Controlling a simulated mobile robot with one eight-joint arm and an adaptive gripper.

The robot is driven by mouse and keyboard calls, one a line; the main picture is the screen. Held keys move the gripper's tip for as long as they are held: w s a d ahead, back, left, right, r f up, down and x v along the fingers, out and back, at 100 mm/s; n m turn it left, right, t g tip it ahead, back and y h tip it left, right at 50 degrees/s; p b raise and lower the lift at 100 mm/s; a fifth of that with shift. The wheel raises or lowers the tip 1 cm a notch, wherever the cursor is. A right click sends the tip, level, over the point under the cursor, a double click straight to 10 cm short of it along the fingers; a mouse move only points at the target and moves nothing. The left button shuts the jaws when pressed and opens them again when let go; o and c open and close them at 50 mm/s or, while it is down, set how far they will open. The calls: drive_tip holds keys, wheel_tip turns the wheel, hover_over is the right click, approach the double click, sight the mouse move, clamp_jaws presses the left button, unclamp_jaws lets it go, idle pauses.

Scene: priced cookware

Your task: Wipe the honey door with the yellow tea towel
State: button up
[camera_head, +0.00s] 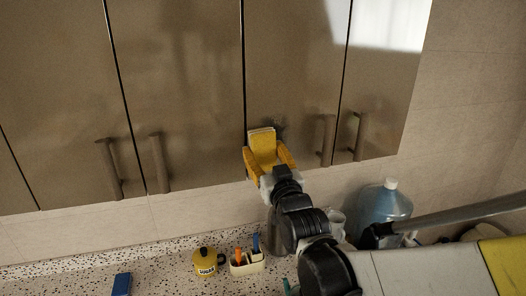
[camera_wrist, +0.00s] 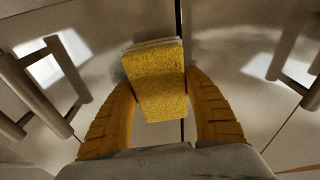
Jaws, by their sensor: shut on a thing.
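My gripper (camera_head: 268,158) is shut on the yellow tea towel (camera_head: 262,143), a folded pad held up before the glossy brown cabinet doors. In the wrist view, the towel (camera_wrist: 155,85) sits between the two orange fingers of my gripper (camera_wrist: 160,98), near the dark gap between two doors. The door to the right of that gap (camera_head: 292,60) has a dark smudge (camera_head: 280,127) just right of the towel. I cannot tell whether the towel touches the door. No label tells which door is the honey one.
Bar handles (camera_head: 325,140) stick out from the doors on both sides of my gripper. On the speckled counter (camera_head: 165,262) below stand a yellow sugar pot (camera_head: 206,262), a white caddy (camera_head: 247,264) and a blue water bottle (camera_head: 384,208). A blue object (camera_head: 122,284) lies at the left.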

drive_tip(key=shift+s, duration=0.15)
drive_tip(key=shift+b+x, duration=0.3)
drive_tip(key=shift+x, duration=0.7)
drive_tip(key=shift+d+f, duration=0.1)
drive_tip(key=shift+d, duration=0.05)
